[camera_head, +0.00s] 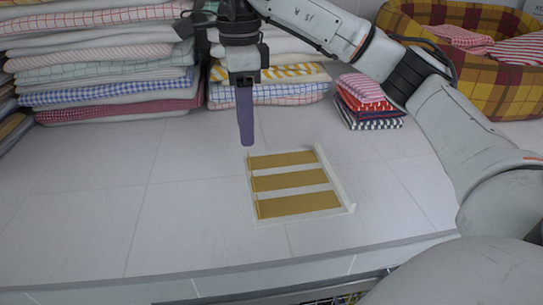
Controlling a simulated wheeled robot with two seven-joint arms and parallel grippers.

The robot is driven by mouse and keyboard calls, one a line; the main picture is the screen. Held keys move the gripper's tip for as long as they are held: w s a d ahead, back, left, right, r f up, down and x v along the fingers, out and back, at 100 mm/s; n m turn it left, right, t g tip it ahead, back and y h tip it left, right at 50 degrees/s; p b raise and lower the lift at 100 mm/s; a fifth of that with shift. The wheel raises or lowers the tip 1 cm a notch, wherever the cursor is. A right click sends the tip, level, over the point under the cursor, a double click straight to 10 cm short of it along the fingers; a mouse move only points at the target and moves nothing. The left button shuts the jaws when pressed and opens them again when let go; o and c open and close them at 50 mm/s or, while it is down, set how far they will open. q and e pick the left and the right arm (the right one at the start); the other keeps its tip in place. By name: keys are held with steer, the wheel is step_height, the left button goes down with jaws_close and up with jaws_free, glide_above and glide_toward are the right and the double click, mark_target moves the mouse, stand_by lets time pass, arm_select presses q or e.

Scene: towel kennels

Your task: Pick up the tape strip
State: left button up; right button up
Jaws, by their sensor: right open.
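A square patch with several mustard stripes (290,180) on white lies flat on the pale tiled counter. Pale strips run along its edges, one down the right side (335,178); I cannot tell which of them is the tape strip. My right gripper (246,143) points down just beyond the patch's far left corner. Its purple fingers show edge-on as one bar, open, with nothing seen between them. I cannot judge how high the tips are above the counter. My left gripper is out of view.
Tall stacks of folded towels (110,75) stand along the back left. A small pile of folded cloths (365,103) sits right of my gripper. A plaid basket (500,75) with cloths stands at the back right. The counter's left and front are clear up to its front edge (230,272).

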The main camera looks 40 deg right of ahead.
mark_target(258, 163)
steer(key=f, duration=0.6)
steer(key=shift+s+d, duration=0.15)
steer(key=shift+d, duration=0.15)
steer(key=shift+f, duration=0.55)
steer(key=c, duration=0.5)
